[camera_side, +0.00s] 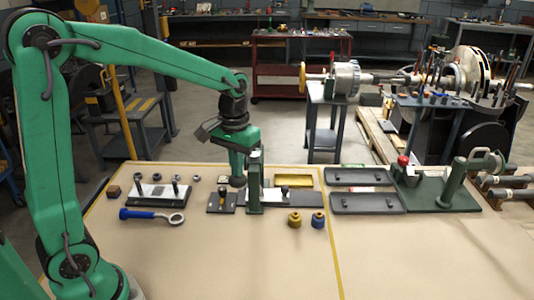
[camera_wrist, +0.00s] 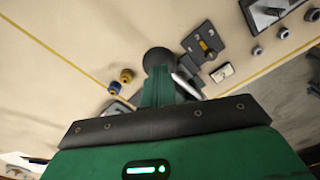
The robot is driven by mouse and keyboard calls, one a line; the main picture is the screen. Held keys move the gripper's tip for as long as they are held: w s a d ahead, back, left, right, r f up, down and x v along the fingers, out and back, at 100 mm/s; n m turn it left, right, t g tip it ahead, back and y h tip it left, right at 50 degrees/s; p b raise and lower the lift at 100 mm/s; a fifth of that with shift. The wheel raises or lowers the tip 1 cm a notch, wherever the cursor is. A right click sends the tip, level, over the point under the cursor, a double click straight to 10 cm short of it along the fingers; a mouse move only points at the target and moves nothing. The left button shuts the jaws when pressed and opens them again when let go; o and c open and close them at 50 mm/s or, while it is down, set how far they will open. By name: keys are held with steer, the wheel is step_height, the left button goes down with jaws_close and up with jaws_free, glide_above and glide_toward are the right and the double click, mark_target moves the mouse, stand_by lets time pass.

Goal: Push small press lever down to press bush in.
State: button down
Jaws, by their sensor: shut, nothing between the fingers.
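The small press has a green upright column (camera_side: 255,185) on the work mat, with a dark base plate (camera_side: 222,201) at its left; a dark plate with a brass-coloured piece also shows in the wrist view (camera_wrist: 203,44). A round black knob, seemingly the lever's end, shows in the wrist view (camera_wrist: 158,58) and low beside the column in the side view (camera_side: 237,182). My gripper (camera_side: 237,172) is shut and empty, pointing down just above the knob. Its green fingers in the wrist view (camera_wrist: 159,78) overlap the knob; I cannot tell whether they touch it. The bush's seating is unclear.
A brass-coloured bush (camera_side: 294,219) and a blue one (camera_side: 318,218) stand right of the press. Dark trays (camera_side: 367,203) and a green fixture (camera_side: 440,195) lie right. The front mat is clear.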

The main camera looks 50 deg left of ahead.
mark_target(237, 179)
steer(key=shift+s+d+f, duration=0.1)
steer(key=shift+s+f, duration=0.05)
steer(key=shift+f, duration=0.45)
steer(key=shift+s+d+f, duration=0.15)
steer(key=shift+f, duration=0.45)
steer(key=shift+s+d+f, duration=0.1)
steer(key=shift+s+f, duration=0.05)
steer(key=shift+f, duration=0.45)
stand_by(3.5)
steer(key=shift+r, duration=0.2)
stand_by(0.4)
step_height(237, 179, up, 11)
stand_by(1.4)
steer(key=shift+f, duration=0.1)
